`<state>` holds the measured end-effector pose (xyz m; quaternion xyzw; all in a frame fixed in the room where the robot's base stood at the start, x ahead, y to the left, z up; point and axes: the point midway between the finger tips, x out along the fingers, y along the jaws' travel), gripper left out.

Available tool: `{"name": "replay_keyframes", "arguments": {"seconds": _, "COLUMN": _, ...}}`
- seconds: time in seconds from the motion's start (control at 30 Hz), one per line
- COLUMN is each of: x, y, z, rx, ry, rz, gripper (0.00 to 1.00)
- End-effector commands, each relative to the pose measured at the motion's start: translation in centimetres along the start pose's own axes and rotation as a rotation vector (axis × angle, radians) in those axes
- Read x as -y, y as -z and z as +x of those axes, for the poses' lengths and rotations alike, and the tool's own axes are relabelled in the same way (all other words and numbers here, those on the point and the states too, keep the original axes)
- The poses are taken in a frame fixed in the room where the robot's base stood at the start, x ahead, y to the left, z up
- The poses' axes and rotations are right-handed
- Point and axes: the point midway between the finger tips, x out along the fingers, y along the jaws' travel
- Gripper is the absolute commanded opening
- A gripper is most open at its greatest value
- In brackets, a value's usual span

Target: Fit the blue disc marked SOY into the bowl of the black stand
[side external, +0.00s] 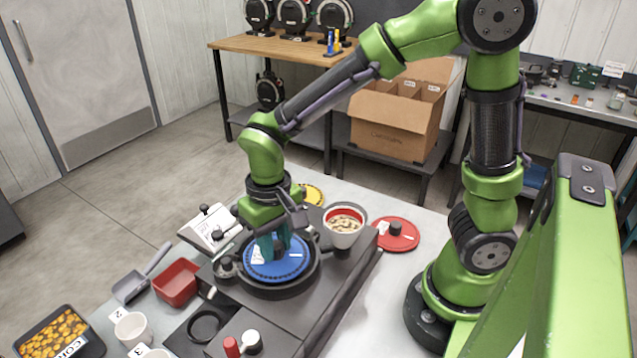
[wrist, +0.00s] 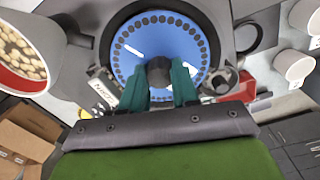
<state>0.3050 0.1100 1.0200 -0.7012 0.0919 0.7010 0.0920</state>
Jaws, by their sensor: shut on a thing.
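The blue disc (side external: 290,266) has a ring of small holes near its edge and a dark central knob (wrist: 158,72). A white tag in the wrist view (wrist: 105,95) appears to read SOY. My gripper (side external: 278,250) points down with its teal fingers on both sides of the knob, shut on it; it also shows in the wrist view (wrist: 159,88). The disc lies level within the round bowl of the black stand (side external: 335,290). Dark rim shows around it. I cannot tell whether it is fully seated or slightly raised.
A red-rimmed cup of seeds (side external: 343,226) stands right of the bowl. A red disc (side external: 385,242) and a yellow disc (side external: 315,195) lie nearby. A red bin (side external: 176,283), a scoop (side external: 130,287), a white cup (side external: 132,329) and a corn tray (side external: 90,349) are left.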

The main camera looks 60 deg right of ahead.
Motion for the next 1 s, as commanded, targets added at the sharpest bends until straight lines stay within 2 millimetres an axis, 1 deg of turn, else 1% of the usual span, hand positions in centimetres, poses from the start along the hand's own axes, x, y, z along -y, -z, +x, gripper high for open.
{"name": "replay_keyframes", "arguments": {"seconds": 0.97, "x": 0.0, "y": 0.0, "z": 1.2, "rx": 0.001, "ry": -0.001, "rz": 0.0, "gripper": 0.0}}
{"name": "replay_keyframes", "arguments": {"seconds": 1.0, "x": 0.0, "y": 0.0, "z": 1.2, "rx": 0.0, "ry": 0.0, "rz": 0.0, "gripper": 0.34}}
